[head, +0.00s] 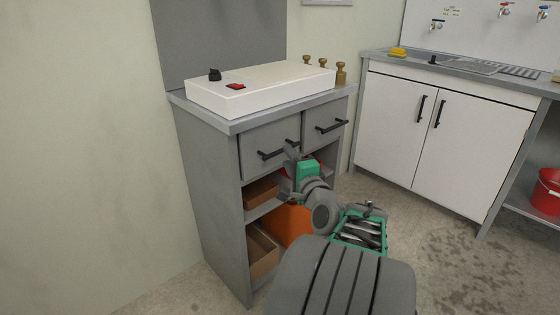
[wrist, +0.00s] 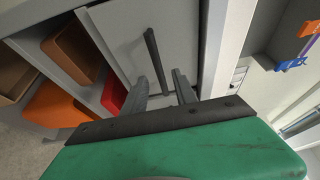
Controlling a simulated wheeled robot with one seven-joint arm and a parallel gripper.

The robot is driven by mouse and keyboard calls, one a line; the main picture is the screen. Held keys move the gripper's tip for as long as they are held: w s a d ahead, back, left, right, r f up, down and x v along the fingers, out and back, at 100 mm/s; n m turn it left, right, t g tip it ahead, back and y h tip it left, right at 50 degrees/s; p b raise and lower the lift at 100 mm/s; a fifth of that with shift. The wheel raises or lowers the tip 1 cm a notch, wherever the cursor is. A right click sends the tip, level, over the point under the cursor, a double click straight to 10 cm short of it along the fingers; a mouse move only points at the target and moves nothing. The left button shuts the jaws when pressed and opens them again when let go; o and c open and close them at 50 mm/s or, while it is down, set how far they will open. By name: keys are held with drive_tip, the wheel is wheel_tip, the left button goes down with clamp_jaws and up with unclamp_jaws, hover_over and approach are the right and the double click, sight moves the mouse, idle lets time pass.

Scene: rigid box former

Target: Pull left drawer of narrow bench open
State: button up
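The narrow grey bench (head: 205,185) stands against the wall, with two drawers side by side under its top. The left drawer (head: 256,142) looks shut and has a black bar handle (head: 268,155). In the wrist view a grey drawer front (wrist: 185,25) and its black handle (wrist: 152,50) lie straight ahead. My gripper (head: 288,152) is at the right part of the left drawer's handle. In the wrist view its fingers (wrist: 159,80) are apart, with the handle's near end showing between them. I cannot tell whether they touch the handle.
The right drawer (head: 322,121) has its own handle. Open shelves below hold brown boxes (head: 263,256) and an orange bin (head: 290,224). A white unit (head: 260,88) and brass weights (head: 341,73) stand on top. A white sink cabinet (head: 400,125) is to the right, with floor between.

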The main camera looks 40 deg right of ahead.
sight(282, 151)
drive_tip(key=b+x, duration=0.1)
drive_tip(key=x, duration=0.4)
drive_tip(key=shift+w, duration=0.3)
clamp_jaws()
idle(1.0)
